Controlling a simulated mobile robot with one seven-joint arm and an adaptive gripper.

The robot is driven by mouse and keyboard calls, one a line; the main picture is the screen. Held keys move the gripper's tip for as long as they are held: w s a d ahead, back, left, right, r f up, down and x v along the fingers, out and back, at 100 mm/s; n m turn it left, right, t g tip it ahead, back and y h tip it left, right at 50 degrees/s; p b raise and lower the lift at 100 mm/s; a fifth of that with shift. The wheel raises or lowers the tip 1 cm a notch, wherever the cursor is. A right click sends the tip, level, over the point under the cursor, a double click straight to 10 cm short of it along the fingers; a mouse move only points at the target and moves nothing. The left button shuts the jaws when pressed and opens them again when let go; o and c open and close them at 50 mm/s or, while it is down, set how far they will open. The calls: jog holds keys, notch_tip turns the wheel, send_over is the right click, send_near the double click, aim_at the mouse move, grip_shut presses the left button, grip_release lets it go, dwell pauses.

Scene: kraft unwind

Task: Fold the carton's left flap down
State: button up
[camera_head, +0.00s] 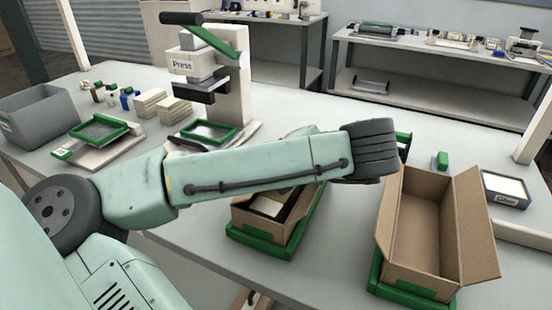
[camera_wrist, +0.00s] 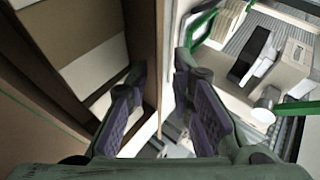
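A brown open carton (camera_head: 240,218) stands in a green tray in the middle of the table, partly hidden by my arm. White and dark contents show inside it. In the wrist view, a brown carton panel (camera_wrist: 143,35) and pale contents (camera_wrist: 95,70) fill the left side. My gripper (camera_wrist: 165,110) is open there, its two fingers apart. The panel's edge runs down between or just beside the fingers; I cannot tell if they touch it. In the head view my arm hides the gripper and the carton's far part, so its left flap cannot be made out.
A second, empty open carton (camera_head: 425,225) with upright side flaps stands in a green tray at right. The press (camera_head: 215,75), a green-framed fixture (camera_head: 98,132) and a grey bin (camera_head: 38,118) are on the left. A labelled box (camera_head: 505,188) lies far right.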

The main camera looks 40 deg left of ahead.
notch_tip(320, 180, up, 10)
dwell(0.7)
